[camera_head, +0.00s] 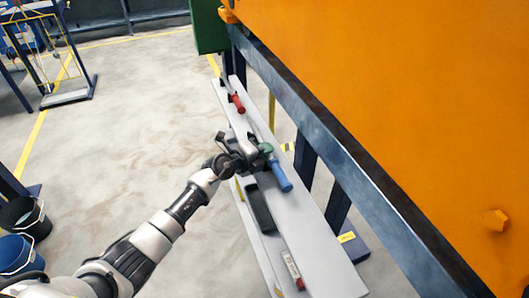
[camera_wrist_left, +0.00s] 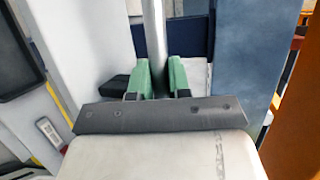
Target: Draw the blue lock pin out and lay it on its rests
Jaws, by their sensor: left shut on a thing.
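The blue lock pin (camera_head: 281,176) shows its blue handle over the grey bench, just below and right of my left gripper (camera_head: 266,150). The left gripper's green fingers are shut on it. In the left wrist view the green fingers (camera_wrist_left: 159,78) close around a pale grey rod (camera_wrist_left: 153,25), which runs away from the gripper; the blue handle does not show there. The gripper hides part of the pin in the head view. I cannot make out its rests or whether the pin touches the bench. My right gripper is not in view.
The long grey bench (camera_head: 310,235) carries a red-handled tool (camera_head: 238,103), a black tray (camera_head: 260,208) and a small labelled item (camera_head: 292,268). A large orange panel (camera_head: 400,90) on a blue frame stands close on the right. Open floor (camera_head: 130,100) lies left of the bench.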

